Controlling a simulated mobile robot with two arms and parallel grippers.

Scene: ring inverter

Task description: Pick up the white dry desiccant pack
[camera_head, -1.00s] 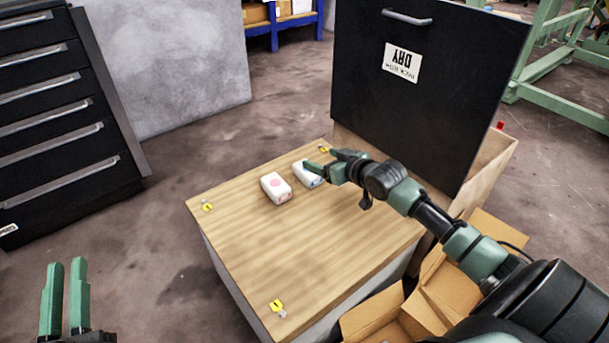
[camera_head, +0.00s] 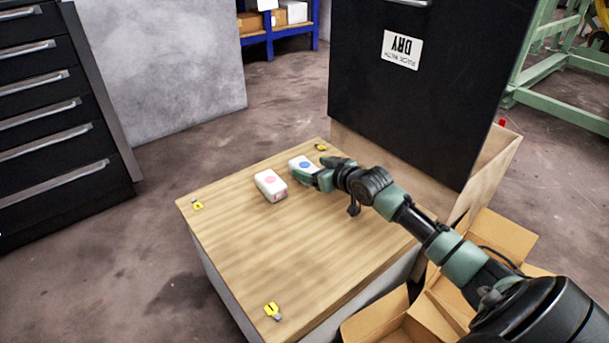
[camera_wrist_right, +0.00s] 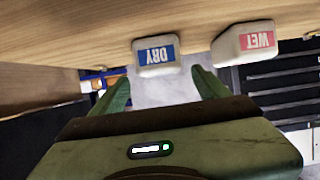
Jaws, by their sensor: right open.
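The white dry desiccant pack (camera_head: 303,164) has a blue spot on top and lies near the far edge of the wooden table top (camera_head: 290,240). In the right wrist view, the dry pack (camera_wrist_right: 156,55) shows a blue DRY label and sits ahead of the fingers, between their lines. My right gripper (camera_head: 312,178) is at the near side of this pack and partly covers it. It is open and empty in the right wrist view (camera_wrist_right: 160,88). My left gripper is out of view.
A white pack with a pink spot (camera_head: 270,186) lies just left of the dry pack; its label reads WET in the right wrist view (camera_wrist_right: 244,42). A black panel marked DRY (camera_head: 380,100) stands behind. Open cardboard boxes (camera_head: 400,315) are at the right.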

